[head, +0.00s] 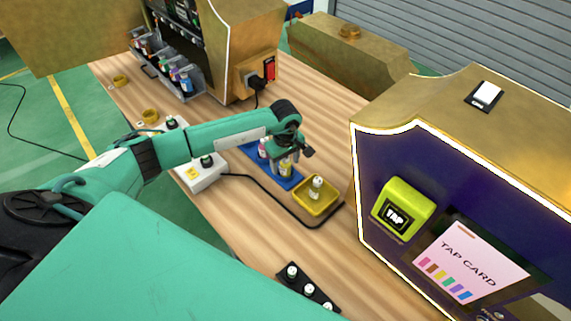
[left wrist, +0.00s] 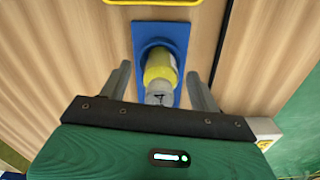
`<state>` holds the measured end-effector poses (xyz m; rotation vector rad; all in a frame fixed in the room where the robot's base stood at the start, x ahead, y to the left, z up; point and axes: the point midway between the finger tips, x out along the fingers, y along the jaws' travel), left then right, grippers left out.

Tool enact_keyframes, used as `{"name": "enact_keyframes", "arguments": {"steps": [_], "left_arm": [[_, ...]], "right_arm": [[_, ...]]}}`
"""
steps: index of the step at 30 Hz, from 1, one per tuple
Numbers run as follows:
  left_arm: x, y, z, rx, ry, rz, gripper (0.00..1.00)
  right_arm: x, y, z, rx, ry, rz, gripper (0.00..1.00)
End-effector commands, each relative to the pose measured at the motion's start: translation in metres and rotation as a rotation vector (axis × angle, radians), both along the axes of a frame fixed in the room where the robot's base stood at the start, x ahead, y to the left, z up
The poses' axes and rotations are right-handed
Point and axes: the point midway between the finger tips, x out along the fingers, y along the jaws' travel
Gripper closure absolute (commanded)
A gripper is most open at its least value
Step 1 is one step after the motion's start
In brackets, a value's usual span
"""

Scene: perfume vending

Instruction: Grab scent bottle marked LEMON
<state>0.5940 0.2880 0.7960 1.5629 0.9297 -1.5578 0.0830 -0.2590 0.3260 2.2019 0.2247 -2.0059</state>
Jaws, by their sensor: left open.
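A yellow bottle with a grey cap (left wrist: 160,68) stands on a blue tray (left wrist: 171,30) in the left wrist view. In the head view the yellow bottle (head: 285,168) shows under my left gripper (head: 288,155), on the blue tray (head: 291,183). A bottle with a pink-purple label (head: 263,149) stands farther back on the same tray. My left gripper (left wrist: 160,92) is open, its two fingers apart on either side of the yellow bottle. The lettering on the bottles cannot be read. My right gripper is not in view.
A yellow tray (head: 329,206) with a pale bottle (head: 316,187) sits right of the blue tray. A white box (head: 204,178) and black cable (head: 262,189) lie nearby. The purple TAP CARD machine (head: 377,155) stands at right.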

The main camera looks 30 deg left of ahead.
Motion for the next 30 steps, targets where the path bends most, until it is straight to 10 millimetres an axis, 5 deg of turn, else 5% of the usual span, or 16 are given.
{"name": "enact_keyframes", "arguments": {"steps": [9, 17, 30], "left_arm": [[0.0, 0.0, -0.008, -0.002, -0.001, -0.001, 0.37], [0.0, 0.0, -0.008, 0.0, -0.001, -0.001, 0.86], [0.001, 0.0, 0.002, -0.001, -0.003, -0.001, 0.88]], "right_arm": [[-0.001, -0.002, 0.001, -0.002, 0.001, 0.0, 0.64], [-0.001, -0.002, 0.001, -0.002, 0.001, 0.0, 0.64], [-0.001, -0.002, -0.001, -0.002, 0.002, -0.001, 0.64]]}}
